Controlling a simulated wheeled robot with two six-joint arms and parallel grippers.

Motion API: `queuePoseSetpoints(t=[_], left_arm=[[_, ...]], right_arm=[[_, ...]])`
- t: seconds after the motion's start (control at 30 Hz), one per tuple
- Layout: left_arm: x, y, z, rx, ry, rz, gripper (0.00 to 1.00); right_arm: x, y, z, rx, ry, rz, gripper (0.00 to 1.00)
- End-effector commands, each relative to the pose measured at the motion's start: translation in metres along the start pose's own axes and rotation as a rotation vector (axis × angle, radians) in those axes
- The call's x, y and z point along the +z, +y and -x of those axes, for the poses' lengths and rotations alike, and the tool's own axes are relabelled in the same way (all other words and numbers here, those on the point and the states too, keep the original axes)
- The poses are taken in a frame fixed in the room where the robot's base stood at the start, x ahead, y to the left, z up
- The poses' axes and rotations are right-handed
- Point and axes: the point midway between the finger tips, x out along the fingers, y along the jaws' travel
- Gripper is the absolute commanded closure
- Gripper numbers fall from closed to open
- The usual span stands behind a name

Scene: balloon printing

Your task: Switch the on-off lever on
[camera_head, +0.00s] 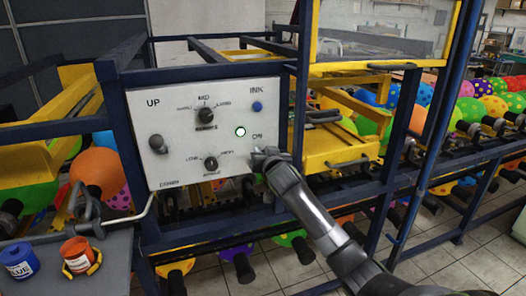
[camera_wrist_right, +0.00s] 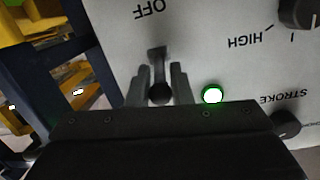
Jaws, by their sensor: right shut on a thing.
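The on-off lever (camera_wrist_right: 160,92) is a dark stick with a round knob on the white control panel (camera_head: 178,112). In the right wrist view it stands between the two fingers of my right gripper (camera_wrist_right: 160,82), which is shut on it. The panel shows upside down there, with the OFF label (camera_wrist_right: 154,10) beyond the lever. In the head view my right gripper (camera_head: 263,156) is at the panel's right side, just below the ON label (camera_head: 258,137), and covers most of the lever. A green lamp (camera_head: 240,132) beside it is lit. My left gripper is not in view.
The panel also holds an upper knob (camera_head: 206,115), a lower knob (camera_head: 211,163), a black knob (camera_head: 157,142) and a blue button (camera_head: 257,106). Blue frame bars surround it. A blue ink jar (camera_head: 19,262) and an orange jar (camera_head: 77,254) stand at lower left.

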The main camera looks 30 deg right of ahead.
Motion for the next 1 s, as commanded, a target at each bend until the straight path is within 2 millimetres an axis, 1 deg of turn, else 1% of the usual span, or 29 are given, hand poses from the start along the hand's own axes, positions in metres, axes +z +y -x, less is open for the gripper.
queuePoseSetpoints(t=[0.07, 0.1, 0.2, 0.23, 0.53, 0.67, 0.77, 1.0], left_arm=[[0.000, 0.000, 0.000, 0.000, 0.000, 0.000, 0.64], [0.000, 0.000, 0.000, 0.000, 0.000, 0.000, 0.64], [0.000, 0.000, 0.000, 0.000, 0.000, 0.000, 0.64], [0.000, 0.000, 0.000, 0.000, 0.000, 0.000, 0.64], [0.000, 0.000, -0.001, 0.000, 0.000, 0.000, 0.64], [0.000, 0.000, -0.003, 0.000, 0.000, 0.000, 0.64], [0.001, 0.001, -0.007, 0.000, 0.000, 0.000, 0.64], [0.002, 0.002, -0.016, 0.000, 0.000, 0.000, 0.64]], right_arm=[[-0.001, 0.000, 0.000, -0.001, 0.003, 0.001, 1.00], [-0.002, 0.000, 0.000, -0.001, 0.003, 0.001, 0.78], [-0.001, 0.000, 0.000, -0.001, 0.003, 0.001, 0.65], [-0.001, 0.000, 0.000, -0.001, 0.003, 0.001, 0.62], [-0.001, 0.000, 0.001, 0.000, 0.002, 0.001, 0.62], [0.000, 0.000, 0.007, -0.001, 0.003, 0.002, 0.62], [0.001, 0.001, 0.018, -0.002, 0.004, 0.002, 0.62], [0.001, 0.001, 0.053, -0.002, 0.004, 0.003, 0.62]])
